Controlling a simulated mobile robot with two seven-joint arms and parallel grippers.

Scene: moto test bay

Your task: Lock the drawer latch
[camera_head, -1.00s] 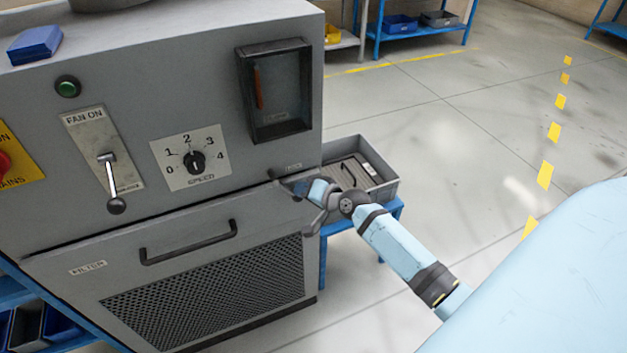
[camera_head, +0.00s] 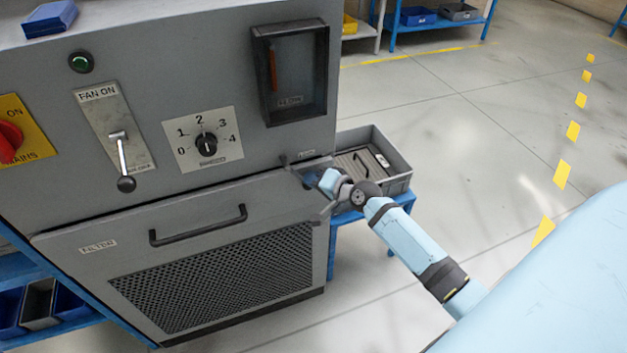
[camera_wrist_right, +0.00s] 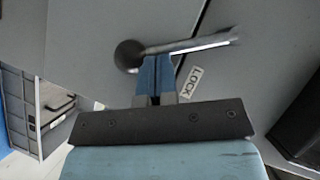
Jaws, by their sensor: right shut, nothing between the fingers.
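The drawer latch (camera_wrist_right: 185,47) is a metal lever with a dark ball knob, seen close in the right wrist view. It lies nearly level across that picture beside a "LOCK" label (camera_wrist_right: 192,82). My right gripper (camera_wrist_right: 156,62) is shut and empty, its blue fingertips at the lever close to the ball; contact is hard to tell. In the head view my right gripper (camera_head: 312,180) is at the drawer's upper right corner and largely hides the latch. The drawer (camera_head: 75,270), labelled "FILTER", has a black handle (camera_head: 198,228) and looks shut or nearly so. My left gripper is out of view.
Above the drawer are a fan lever (camera_head: 121,160), a speed dial (camera_head: 206,144), a red mains switch (camera_head: 10,140) and a recessed dark box (camera_head: 290,70). A grey bin (camera_head: 398,178) on a blue stand is close behind my right arm. Open floor lies right.

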